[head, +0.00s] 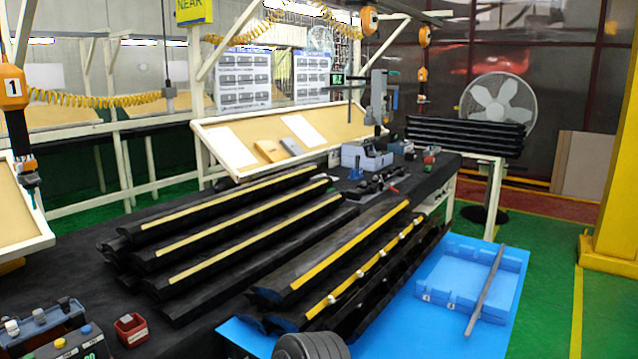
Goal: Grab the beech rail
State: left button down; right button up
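No rail in the head view is clearly beech. Several long black trim rails lie side by side on the black table; the left group (235,215) carries pale tan-yellow strips along the top. The right group (345,262) carries brighter yellow strips, one with white clips on it. A slim grey-brown bar (485,290) lies slanted across a blue tray (440,285) at the right. I cannot tell whether it is the beech rail. Neither of my grippers shows. A dark grey rounded part at the bottom edge cannot be identified for sure.
A small red bin (131,329) and a blue-grey device (45,330) sit at the table's front left. Tools and a small box (366,158) stand at the table's back. A fan (497,110) and a yellow post (612,180) stand at the right. Green floor is free there.

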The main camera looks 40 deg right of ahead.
aim_at(366, 186)
jog(key=z, duration=2.6)
jog(key=l+z, duration=0.2)
jog(key=i+l, duration=0.2)
jog(key=l, duration=0.2)
jog(key=i+l, duration=0.2)
jog(key=l, duration=0.15)
jog(key=i+l+z, duration=0.1)
jog(key=l, duration=0.3)
jog(key=i+l, duration=0.3)
jog(key=i+u, duration=0.1)
jog(key=i, duration=0.35)
jog(key=i+l+u, duration=0.1)
jog(key=i, duration=0.35)
jog(key=i+l, duration=0.2)
jog(key=i, duration=0.2)
jog(key=i+l+u, duration=0.15)
jog(key=i, duration=0.3)
jog(key=i+u, duration=0.1)
jog(key=i, duration=1.5)
jog(key=i+l+u, duration=0.15)
jog(key=i, duration=0.6)
jog(key=i+j+u, duration=0.15)
jog(key=i+u, duration=0.25)
jog(key=i+j+u, duration=0.1)
jog(key=i+u, duration=0.75)
jog(key=i+l+u, duration=0.25)
jog(key=u, duration=0.2)
